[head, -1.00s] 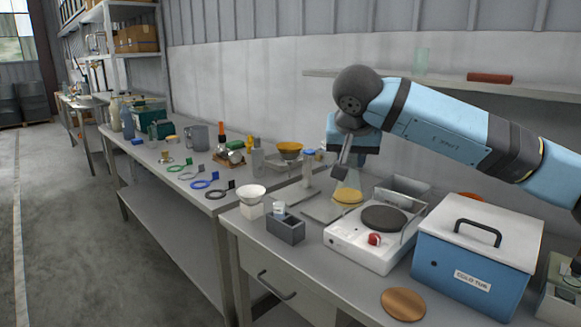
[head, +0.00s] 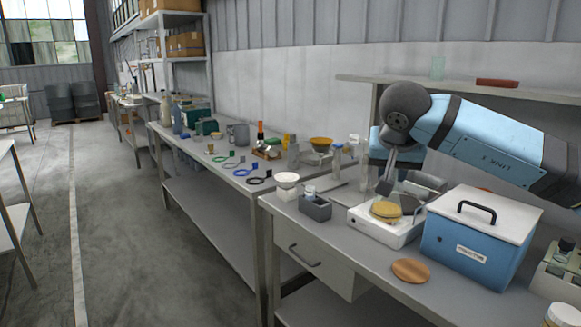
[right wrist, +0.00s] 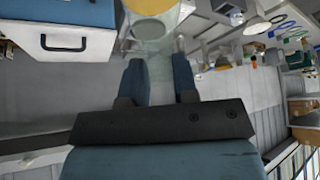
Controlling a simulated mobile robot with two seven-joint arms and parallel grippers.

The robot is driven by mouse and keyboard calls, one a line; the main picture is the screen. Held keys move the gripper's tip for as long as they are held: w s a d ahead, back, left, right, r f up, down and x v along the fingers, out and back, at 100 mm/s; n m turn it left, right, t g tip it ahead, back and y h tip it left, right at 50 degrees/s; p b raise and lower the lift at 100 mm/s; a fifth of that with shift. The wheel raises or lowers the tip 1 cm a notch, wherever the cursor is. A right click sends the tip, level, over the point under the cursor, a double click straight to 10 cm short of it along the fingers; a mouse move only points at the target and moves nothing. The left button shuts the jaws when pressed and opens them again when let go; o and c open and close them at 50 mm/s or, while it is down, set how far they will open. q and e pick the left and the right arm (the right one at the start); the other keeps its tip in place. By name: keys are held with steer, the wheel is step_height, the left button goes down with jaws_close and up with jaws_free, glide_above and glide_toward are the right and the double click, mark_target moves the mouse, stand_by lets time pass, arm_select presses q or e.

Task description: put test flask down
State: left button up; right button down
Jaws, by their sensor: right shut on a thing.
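The test flask (head: 387,209) is clear glass with yellow liquid in its base. My right gripper (head: 386,187) is shut on its neck and holds it roughly upright. In the head view the flask overlaps the white hotplate (head: 372,231) and hides most of its dark disc. I cannot tell whether its base touches the plate. In the right wrist view the glass flask (right wrist: 153,28) runs from between the fingers of the right gripper (right wrist: 161,68) to the yellow liquid at the top edge. My left gripper is not in view.
A blue cold tub (head: 466,248) with a white lid stands right of the hotplate. A round cork mat (head: 410,271) lies in front. A grey holder (head: 316,208) and a white stand with a bowl (head: 287,186) are to the left. A wall shelf (head: 440,86) runs behind my arm.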

steer(key=d+f, duration=0.1)
steer(key=f, duration=0.2)
steer(key=d+f+n, duration=0.1)
steer(key=f, duration=0.2)
steer(key=d+f+n+y, duration=0.1)
steer(key=f, duration=0.2)
steer(key=shift+w+d, duration=0.15)
steer(key=shift+w, duration=0.2)
step_height(320, 180, down, 4)
steer(key=s+d+n, duration=0.1)
steer(key=d, duration=0.1)
arm_select(q)
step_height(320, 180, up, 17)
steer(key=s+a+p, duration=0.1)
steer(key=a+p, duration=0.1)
steer(key=p, duration=2.5)
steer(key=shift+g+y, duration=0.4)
arm_select(e)
steer(key=s+v, duration=0.1)
steer(key=v, duration=0.8)
steer(key=s+d+f+v, duration=0.1)
steer(key=v, duration=0.9)
steer(key=shift+s+a+y, duration=0.25)
steer(key=shift+s+y, duration=0.15)
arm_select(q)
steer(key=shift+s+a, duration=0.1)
